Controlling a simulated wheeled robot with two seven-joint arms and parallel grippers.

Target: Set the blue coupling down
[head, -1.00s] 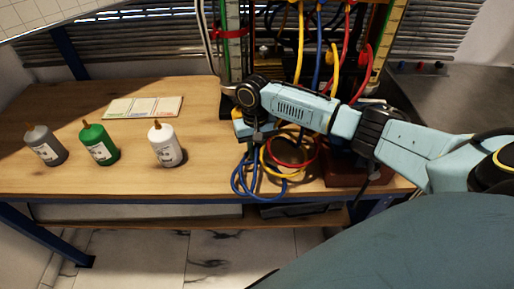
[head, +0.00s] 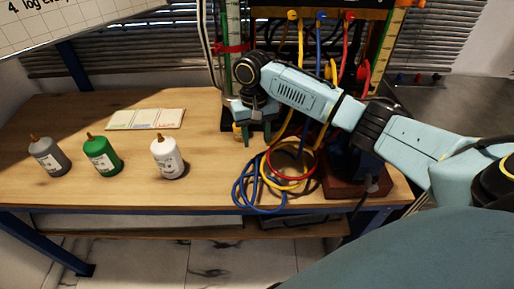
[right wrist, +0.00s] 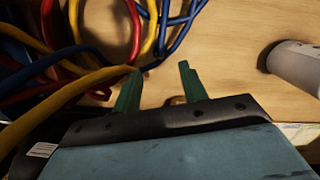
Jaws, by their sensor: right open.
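My right gripper (head: 257,140) is open, its two green fingers apart above the table in front of the rig. In the right wrist view the fingers (right wrist: 160,70) have bare table between their tips, and a yellow hose passes close to the left one. A blue hose (head: 318,50) hangs from a blue fitting (head: 320,15) at the top of the rig. More blue hose lies in the coil (head: 258,207) on the table. I cannot make out which part is the blue coupling, or where a loose one lies. My left gripper is not in view.
Grey (head: 50,158), green (head: 102,158) and white (head: 167,160) bottles stand on the table (head: 120,192). The white one is nearest the gripper. A flat card (head: 146,119) lies behind them. Red and yellow hoses (head: 290,165) crowd the right of the gripper. The table's front left is clear.

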